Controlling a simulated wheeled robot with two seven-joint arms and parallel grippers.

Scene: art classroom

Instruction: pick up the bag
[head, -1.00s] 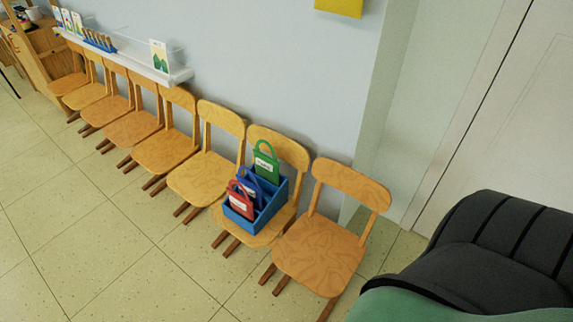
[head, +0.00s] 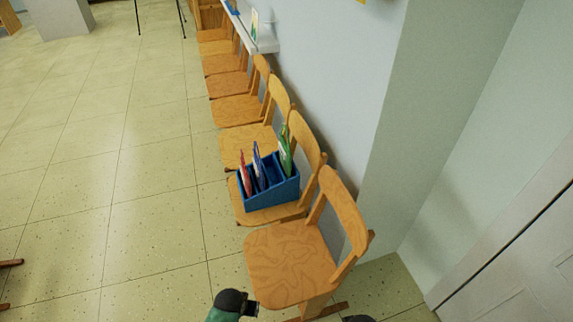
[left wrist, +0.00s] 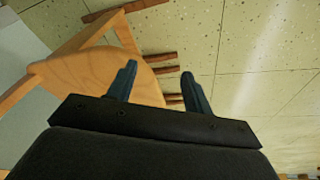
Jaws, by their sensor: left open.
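Three flat bags with handles stand in a blue divided box (head: 275,195) on the seat of the second-nearest chair. From left to right they are a red bag (head: 245,175), a blue bag (head: 260,168) and a green bag (head: 285,152). My left gripper (left wrist: 158,88) is open and empty in the left wrist view, its two fingers apart over a wooden chair and the floor. No bag shows in that view. In the head view a green and dark part of my arm shows at the bottom edge; no gripper fingers can be made out there.
The nearest wooden chair (head: 290,265) stands empty in front of the box's chair. Several more chairs line the wall behind it, below a white shelf (head: 262,40). A door (head: 520,260) is at the right. The tiled floor (head: 90,220) on the left is mostly clear.

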